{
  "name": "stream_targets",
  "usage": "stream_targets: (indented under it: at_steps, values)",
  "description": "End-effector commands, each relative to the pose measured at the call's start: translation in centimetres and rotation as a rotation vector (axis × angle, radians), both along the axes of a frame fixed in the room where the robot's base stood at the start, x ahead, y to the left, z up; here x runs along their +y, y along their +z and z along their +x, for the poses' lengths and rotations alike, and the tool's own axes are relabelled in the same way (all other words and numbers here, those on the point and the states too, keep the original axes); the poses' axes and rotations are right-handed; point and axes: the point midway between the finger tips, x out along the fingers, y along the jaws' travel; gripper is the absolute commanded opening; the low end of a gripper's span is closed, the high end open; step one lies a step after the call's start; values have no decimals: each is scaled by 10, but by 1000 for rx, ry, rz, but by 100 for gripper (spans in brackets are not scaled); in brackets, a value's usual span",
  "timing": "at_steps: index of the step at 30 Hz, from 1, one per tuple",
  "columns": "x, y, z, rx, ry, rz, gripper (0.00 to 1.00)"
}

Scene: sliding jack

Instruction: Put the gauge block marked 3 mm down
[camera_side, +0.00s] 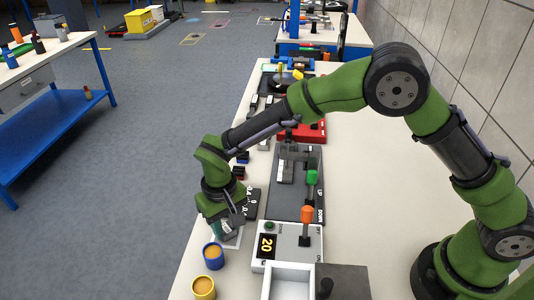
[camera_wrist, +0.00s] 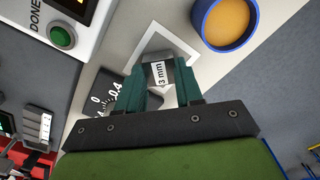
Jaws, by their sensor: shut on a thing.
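The gauge block marked 3 mm (camera_wrist: 160,73) is a small grey block with a white label, seen in the wrist view between the teal fingertips of my gripper (camera_wrist: 158,80). My gripper is shut on it. Beyond the block lies a white-outlined square (camera_wrist: 152,36) on the bench, partly hidden by the fingers. In the side view my gripper (camera_side: 226,230) is low over the bench's near left part, at that white outline.
A blue cup (camera_side: 213,257) and a yellow cup (camera_side: 204,289) stand close to my gripper. A dark plate with a scale (camera_side: 253,203) lies beside it. A grey box with a display reading 20 (camera_side: 266,245) and an orange-knobbed lever (camera_side: 307,215) stand to the right.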

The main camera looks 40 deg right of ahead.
Motion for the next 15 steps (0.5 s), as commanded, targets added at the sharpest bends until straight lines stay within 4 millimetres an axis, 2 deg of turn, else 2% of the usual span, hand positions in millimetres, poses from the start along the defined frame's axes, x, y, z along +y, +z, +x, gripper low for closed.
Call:
stream_targets:
  at_steps: [6,7,11,15]
  values:
    - [0,-3,0,0,0,0,0]
    - [0,-3,0,1,0,-1,40]
    - [0,-3,0,1,0,-1,60]
    - [0,-3,0,0,0,-1,61]
